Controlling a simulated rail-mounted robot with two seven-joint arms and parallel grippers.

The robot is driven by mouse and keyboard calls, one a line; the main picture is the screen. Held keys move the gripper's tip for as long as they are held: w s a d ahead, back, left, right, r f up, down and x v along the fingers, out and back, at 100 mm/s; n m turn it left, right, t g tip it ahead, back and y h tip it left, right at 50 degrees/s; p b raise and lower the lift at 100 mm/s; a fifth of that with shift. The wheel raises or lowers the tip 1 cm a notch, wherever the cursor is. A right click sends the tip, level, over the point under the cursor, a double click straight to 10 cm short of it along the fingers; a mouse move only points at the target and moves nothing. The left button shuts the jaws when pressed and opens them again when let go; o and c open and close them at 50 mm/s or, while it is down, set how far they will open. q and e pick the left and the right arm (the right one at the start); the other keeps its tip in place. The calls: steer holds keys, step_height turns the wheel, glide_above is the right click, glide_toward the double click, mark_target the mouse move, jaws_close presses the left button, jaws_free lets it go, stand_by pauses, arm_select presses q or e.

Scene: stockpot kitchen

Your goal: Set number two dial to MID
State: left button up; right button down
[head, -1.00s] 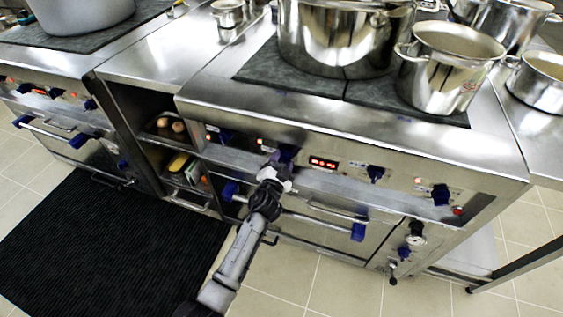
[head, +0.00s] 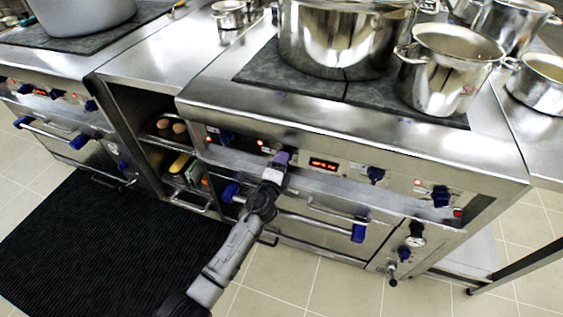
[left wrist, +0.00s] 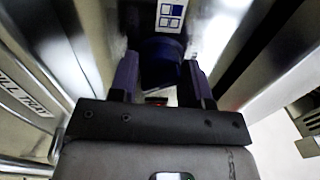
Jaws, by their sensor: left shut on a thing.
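The front panel (head: 330,150) of the stove carries a row of blue dials. My left gripper (head: 281,158) is at the second dial from the left, beside the red display. In the left wrist view this dark blue dial (left wrist: 161,62) sits between the two purple fingers of my left gripper (left wrist: 162,84), which is shut on it. A label with small blue squares (left wrist: 171,14) shows above the dial. The gripper hides the dial in the head view, and I cannot read its setting. My right gripper is not in view.
Other dials on the panel are at the left (head: 224,137), centre right (head: 375,175) and far right (head: 441,196). The oven door handle (head: 310,222) runs below my gripper. Steel pots (head: 448,75) stand on the cooktop above. A black mat (head: 90,250) lies on the floor.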

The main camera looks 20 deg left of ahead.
arm_select(q)
steer(key=shift+f+m, duration=0.1)
steer(key=shift+m, duration=1.5)
steer(key=o, duration=0.9)
steer(key=shift+s+p, duration=0.2)
steer(key=shift+p, duration=0.15)
steer(key=s+p, duration=0.3)
steer(key=s, duration=1)
steer(key=shift+s+f, duration=0.25)
steer(key=shift+f, duration=0.15)
